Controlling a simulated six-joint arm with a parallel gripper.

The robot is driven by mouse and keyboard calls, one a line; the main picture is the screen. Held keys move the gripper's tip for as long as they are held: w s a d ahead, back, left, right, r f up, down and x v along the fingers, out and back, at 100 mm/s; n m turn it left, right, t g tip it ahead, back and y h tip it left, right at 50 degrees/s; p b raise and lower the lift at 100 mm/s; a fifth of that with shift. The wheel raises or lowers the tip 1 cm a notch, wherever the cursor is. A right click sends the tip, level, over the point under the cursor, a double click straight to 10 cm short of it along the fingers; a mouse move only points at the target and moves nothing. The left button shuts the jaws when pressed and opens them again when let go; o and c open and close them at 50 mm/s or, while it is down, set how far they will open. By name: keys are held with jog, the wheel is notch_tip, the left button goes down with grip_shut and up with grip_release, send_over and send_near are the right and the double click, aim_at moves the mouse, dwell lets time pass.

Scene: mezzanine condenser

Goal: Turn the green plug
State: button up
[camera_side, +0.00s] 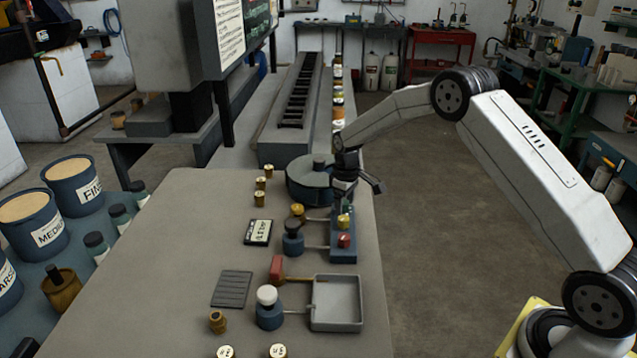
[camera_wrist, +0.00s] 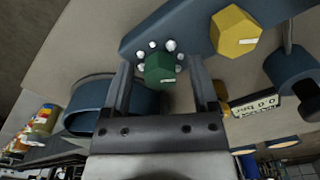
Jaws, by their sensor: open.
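The green plug (camera_wrist: 160,67) is a hexagonal knob with a pale mark on its face. It sits on a blue block (camera_wrist: 195,42), with several small silver studs around it. In the wrist view my gripper (camera_wrist: 161,64) is open, with one finger on each side of the green plug and visible gaps between. A larger-looking yellow plug (camera_wrist: 235,32) is on the same block, right of the green one. In the side view the block (camera_side: 343,256) also carries a red plug (camera_side: 344,240). My gripper (camera_side: 346,188) is over its far end and mostly hides the green plug.
A round blue housing (camera_side: 308,180) stands close left of my gripper. A grey tray (camera_side: 337,303) lies nearer the camera. Bare table (camera_side: 190,220) is to the left.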

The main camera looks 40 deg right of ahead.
jog(key=shift+c, duration=0.2)
grip_shut()
jog(key=shift+m, duration=0.4)
jog(key=m, duration=0.5)
jog(key=shift+a, duration=0.1)
jog(key=m, duration=0.6)
jog(key=shift+a, duration=0.1)
jog(key=shift+o, duration=0.2)
grip_release()
